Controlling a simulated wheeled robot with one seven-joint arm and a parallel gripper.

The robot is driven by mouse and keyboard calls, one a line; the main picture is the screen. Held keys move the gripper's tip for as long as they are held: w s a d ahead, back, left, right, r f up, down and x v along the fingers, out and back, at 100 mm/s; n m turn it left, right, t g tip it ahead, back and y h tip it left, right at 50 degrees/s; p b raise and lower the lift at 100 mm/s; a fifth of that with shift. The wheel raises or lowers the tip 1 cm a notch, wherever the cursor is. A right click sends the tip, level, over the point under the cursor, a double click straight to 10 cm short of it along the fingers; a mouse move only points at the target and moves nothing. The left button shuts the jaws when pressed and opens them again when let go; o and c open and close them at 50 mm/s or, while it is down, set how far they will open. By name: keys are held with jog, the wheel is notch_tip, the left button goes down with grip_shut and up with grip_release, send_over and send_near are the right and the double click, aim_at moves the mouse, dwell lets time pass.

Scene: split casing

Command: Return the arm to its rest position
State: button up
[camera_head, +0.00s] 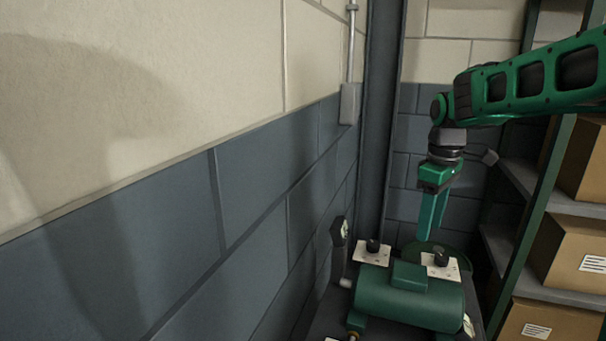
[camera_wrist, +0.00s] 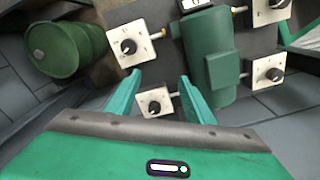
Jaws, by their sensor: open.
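My gripper (camera_head: 432,238) hangs from the green arm at the right of the head view, fingers pointing down. It is above and behind the green cylindrical casing (camera_head: 405,297). In the wrist view my gripper (camera_wrist: 161,76) shows two green fingers spread apart with nothing held between them. The casing also shows in the wrist view (camera_wrist: 208,60), to the right of the fingers. White plates with black knobs sit around it, one (camera_wrist: 154,102) seen between the fingers and one (camera_wrist: 128,46) beyond them.
A green drum (camera_wrist: 62,50) stands at the left of the wrist view. Shelves (camera_head: 520,180) with cardboard boxes (camera_head: 570,255) stand close on the right of the head view. A block wall (camera_head: 240,200) runs along the left, with a grey conduit box (camera_head: 349,103) on it.

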jog(key=s+d+f+m, duration=0.2)
jog(key=s+m, duration=0.3)
jog(key=s, duration=0.5)
jog(key=s+d+f+m, duration=0.3)
jog(key=s+d+m, duration=0.1)
jog(key=s, duration=0.6)
jog(key=s+d+f+m, duration=0.3)
jog(key=s+m, duration=0.2)
jog(key=s, duration=0.5)
jog(key=shift+s+d+m, duration=0.15)
jog(key=shift+s+m, duration=0.05)
jog(key=shift+m, duration=0.1)
